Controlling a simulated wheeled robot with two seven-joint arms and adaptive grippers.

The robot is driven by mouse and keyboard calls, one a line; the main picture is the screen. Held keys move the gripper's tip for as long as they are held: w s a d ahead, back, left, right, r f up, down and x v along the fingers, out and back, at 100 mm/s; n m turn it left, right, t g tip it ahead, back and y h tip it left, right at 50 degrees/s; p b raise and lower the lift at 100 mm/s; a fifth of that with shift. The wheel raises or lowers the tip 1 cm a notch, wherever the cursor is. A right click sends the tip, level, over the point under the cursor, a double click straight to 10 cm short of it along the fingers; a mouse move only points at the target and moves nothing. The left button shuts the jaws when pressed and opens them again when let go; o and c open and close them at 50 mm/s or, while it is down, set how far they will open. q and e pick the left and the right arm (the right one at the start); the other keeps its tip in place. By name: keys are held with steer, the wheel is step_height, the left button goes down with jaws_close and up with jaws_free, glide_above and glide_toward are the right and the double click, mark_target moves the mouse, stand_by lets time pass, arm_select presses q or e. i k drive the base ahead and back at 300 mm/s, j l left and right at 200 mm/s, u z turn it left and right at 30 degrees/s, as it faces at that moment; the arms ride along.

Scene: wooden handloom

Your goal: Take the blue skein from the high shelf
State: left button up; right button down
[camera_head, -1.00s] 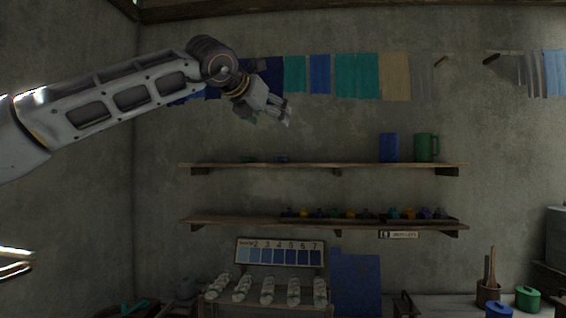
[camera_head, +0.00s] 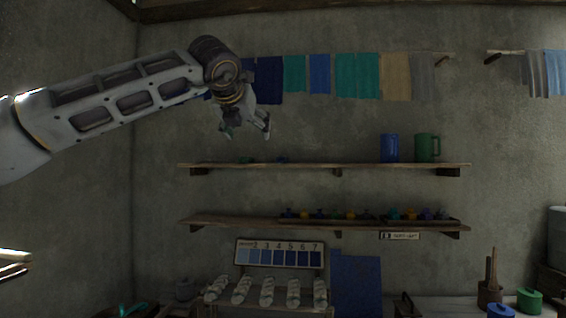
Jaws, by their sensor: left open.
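The high shelf (camera_head: 320,166) is the upper of two wooden boards on the back wall. A small, dark blue thing (camera_head: 282,160), perhaps the blue skein, lies low on its left half; it is too small and dim to be sure. A small green thing (camera_head: 246,160) lies to its left. My left gripper (camera_head: 248,133) points down in front of the wall, its fingertips showing above the shelf's left part, left of the blue thing. Its fingers are apart with nothing seen between them. My right gripper is not in view.
A blue mug (camera_head: 390,148) and a green mug (camera_head: 427,148) stand on the shelf's right part. Coloured cloths (camera_head: 357,76) hang above. The lower shelf (camera_head: 230,221) bears several small coloured things. The shelf's middle is clear.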

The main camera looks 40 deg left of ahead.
mark_target(279, 159)
steer(key=i+j, duration=0.45)
steer(key=i, duration=0.15)
steer(key=i+j, duration=0.9)
steer(key=i, duration=0.25)
